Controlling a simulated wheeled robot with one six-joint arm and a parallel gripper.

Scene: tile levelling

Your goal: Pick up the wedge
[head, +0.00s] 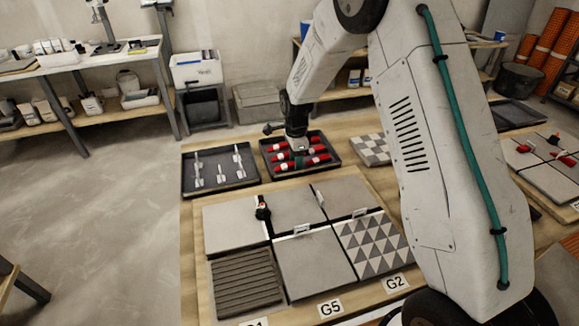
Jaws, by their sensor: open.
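Several red wedges (317,160) with white bands lie in a dark tray (345,165) at the back of the wooden work table. My gripper (298,151) points down over the middle of this tray, close above the wedges. It is open; its fingertips are small in view, and I see no wedge held in it. The gripper hides part of the middle of the tray. I cannot tell whether the fingers touch a wedge.
A second dark tray (221,184) holds white clips. Grey tiles (232,228), a ribbed tile (246,279) and a triangle-patterned tile (375,245) lie in front. White clips (302,230) stand in the joints. A dark and red piece (262,208) stands at the left joint.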

